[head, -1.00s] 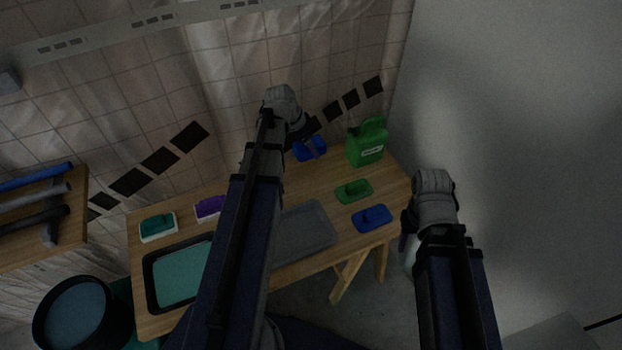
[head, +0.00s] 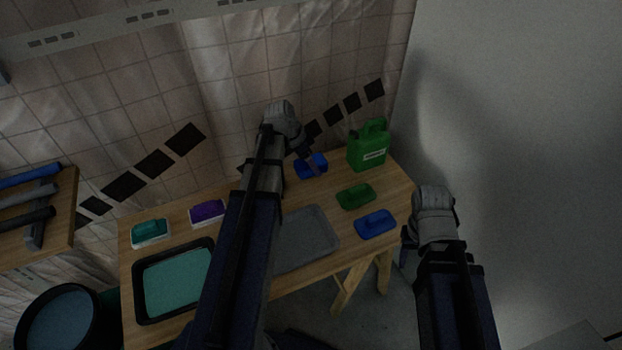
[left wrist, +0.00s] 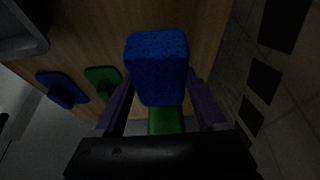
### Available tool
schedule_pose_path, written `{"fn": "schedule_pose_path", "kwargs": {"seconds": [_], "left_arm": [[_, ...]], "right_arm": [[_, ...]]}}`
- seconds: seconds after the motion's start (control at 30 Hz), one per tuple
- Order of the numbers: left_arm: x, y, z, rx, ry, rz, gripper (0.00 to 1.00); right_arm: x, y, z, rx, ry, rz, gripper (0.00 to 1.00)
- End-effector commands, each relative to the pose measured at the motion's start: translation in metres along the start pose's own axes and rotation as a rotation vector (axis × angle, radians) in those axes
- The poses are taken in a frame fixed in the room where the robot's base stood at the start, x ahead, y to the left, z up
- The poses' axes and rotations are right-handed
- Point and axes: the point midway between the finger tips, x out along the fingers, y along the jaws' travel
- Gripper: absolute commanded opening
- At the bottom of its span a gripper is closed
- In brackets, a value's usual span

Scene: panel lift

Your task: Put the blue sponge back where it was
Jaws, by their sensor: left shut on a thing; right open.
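The blue sponge (head: 318,168) is at the back of the wooden table, left of the green can. My left gripper (head: 311,160) is shut on it from above. In the left wrist view the blue sponge (left wrist: 157,65) sits between the two fingers (left wrist: 160,105). I cannot tell whether its underside touches the table. A teal sponge (head: 150,228) and a purple sponge (head: 207,210), each on a pale holder, stand at the table's left and back. My right gripper (head: 409,250) is open, beyond the table's right edge, partly hidden by its own arm.
The green can (head: 368,148) stands at the back right corner. A green flat piece (head: 355,197) and a blue flat piece (head: 375,224) lie in front of it. A grey tray (head: 318,240) and a black-rimmed tray (head: 140,292) take up the front. A dark bucket (head: 35,342) is lower left.

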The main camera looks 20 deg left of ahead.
Motion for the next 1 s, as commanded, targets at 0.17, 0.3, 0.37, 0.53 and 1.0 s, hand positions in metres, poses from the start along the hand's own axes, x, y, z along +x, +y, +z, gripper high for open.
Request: {"fn": "schedule_pose_path", "kwargs": {"seconds": [0.17,0.3,0.37,0.53,1.0], "left_arm": [[0.003,0.000,0.001,0.000,0.000,0.000,0.16],[0.015,0.000,0.006,0.000,0.000,0.000,0.16],[0.023,0.000,0.010,0.000,0.000,0.000,0.16],[0.042,0.000,0.018,0.000,0.000,0.000,0.16],[0.046,0.000,0.019,0.000,0.000,0.000,0.16]], "right_arm": [[0.003,0.000,0.000,0.000,0.000,0.000,0.50],[0.017,-0.002,-0.001,0.000,0.000,0.000,0.50],[0.025,-0.002,-0.002,0.000,0.000,0.000,0.50],[0.046,-0.004,-0.003,0.000,0.000,0.000,0.50],[0.050,-0.005,-0.003,0.000,0.000,0.000,0.50]]}}
